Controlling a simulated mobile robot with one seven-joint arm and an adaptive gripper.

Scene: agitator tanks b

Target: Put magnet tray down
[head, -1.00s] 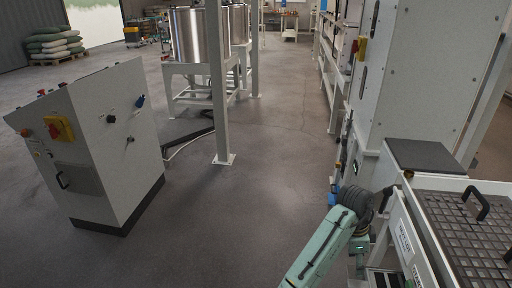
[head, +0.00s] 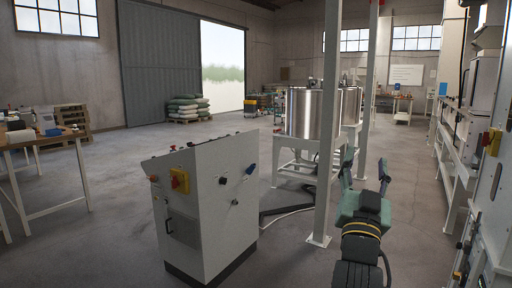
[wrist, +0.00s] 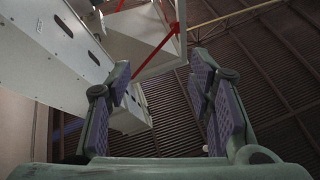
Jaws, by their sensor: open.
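My gripper (head: 366,172) is raised at the right of centre in the head view, pointing up and away. Its two fingers stand well apart. In the wrist view the open fingers (wrist: 161,75) frame only roof and machinery far beyond, with nothing held between them. No magnet tray shows in the head or wrist view now.
A white control cabinet (head: 209,210) with knobs stands left of my arm. A white post (head: 328,130) and steel tanks (head: 303,113) on a frame stand beyond. White machinery (head: 494,190) lines the right edge. Open floor (head: 90,235) lies at the left.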

